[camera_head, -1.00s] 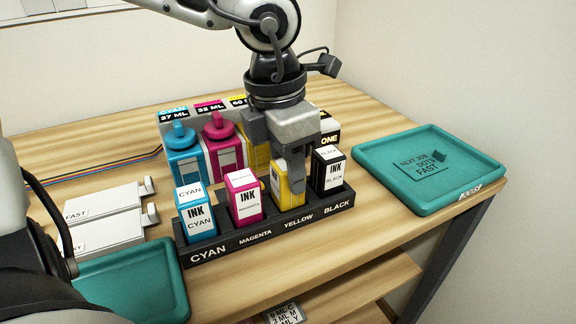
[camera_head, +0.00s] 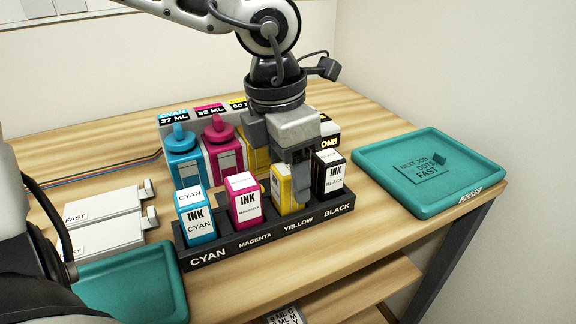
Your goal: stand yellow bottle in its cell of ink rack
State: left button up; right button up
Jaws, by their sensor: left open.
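The yellow bottle (camera_head: 283,187), with a white label, stands upright in the yellow cell of the black ink rack (camera_head: 270,236), between the magenta bottle (camera_head: 245,200) and the black bottle (camera_head: 330,175). The cyan bottle (camera_head: 196,213) is in the left cell. My left gripper (camera_head: 292,165) reaches down over the yellow bottle and is open. One finger shows at the bottle's right side, by the black bottle; the other is hidden or unclear. The bottle's top is partly covered by the gripper. My right gripper is not in view.
Behind the rack stand larger cyan (camera_head: 183,158) and magenta (camera_head: 222,150) containers, and a yellow one partly behind my gripper. A teal tray (camera_head: 372,160) is at right, another (camera_head: 165,262) at front left. White boxes (camera_head: 100,225) lie at left.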

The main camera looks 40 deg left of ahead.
pick_arm(q)
notch_tip(320, 180, up, 12)
jog(key=s+p, duration=0.1)
jog(key=p, duration=0.1)
jog(key=shift+a, duration=0.35)
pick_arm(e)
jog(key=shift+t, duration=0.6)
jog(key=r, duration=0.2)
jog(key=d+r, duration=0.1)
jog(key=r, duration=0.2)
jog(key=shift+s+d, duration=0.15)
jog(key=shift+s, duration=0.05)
pick_arm(q)
jog(key=shift+s+r, duration=0.1)
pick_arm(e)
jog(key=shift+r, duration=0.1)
